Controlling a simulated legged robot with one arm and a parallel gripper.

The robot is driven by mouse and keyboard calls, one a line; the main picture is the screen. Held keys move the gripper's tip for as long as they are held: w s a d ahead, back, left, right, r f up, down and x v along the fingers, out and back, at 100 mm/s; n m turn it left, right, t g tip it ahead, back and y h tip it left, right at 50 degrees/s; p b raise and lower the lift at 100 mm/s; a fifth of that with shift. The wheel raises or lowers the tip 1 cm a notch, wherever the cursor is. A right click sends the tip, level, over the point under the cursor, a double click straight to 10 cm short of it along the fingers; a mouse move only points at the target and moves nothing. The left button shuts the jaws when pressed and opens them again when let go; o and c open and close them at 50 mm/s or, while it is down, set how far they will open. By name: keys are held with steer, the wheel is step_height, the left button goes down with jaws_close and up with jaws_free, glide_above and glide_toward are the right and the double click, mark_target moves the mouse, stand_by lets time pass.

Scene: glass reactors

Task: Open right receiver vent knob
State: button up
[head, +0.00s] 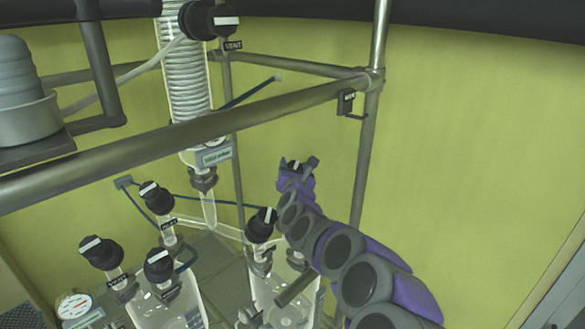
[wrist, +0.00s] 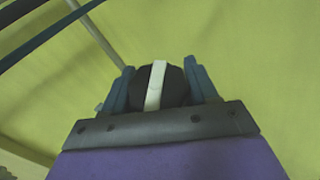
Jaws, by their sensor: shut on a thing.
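My gripper (head: 298,166) is at the end of my purple arm, above the right glass receiver (head: 285,300) in the head view. It is shut on a black round knob with a white bar, the vent knob (head: 293,167). In the wrist view, the knob (wrist: 174,87) sits between the two teal fingers of my gripper (wrist: 160,90). Its white bar stands almost upright there, leaning slightly right at the top. The knob's stem and label are hidden behind my gripper and arm.
Another black knob (head: 262,223) stands just left of my arm. Several similar knobs top the left receiver (head: 165,305). A metal frame rail (head: 200,133) crosses in front, and an upright post (head: 367,150) stands behind my gripper. The yellow wall at right is clear.

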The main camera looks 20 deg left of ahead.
steer(key=shift+w+f+n+y+b, duration=0.15)
steer(key=shift+n+y+b, duration=0.2)
steer(key=shift+b, duration=2.65)
steer(key=n+y+b, duration=0.1)
steer(key=b, duration=0.5)
steer(key=n+g+b, duration=0.1)
steer(key=b, duration=0.3)
steer(key=shift+f+y, duration=0.2)
steer(key=shift+y, duration=0.15)
steer(key=shift+f+b, duration=0.1)
steer(key=shift+b, duration=0.45)
steer(key=n+y+b, duration=0.1)
steer(key=b, duration=0.1)
steer(key=shift+g+b, duration=0.4)
steer(key=shift+r+n+g+y+b, duration=0.2)
steer(key=shift+n+g+y+b, duration=0.1)
steer(key=shift+n+y+b, duration=0.5)
steer(key=shift+n+g+b, duration=0.3)
steer(key=shift+n, duration=0.05)
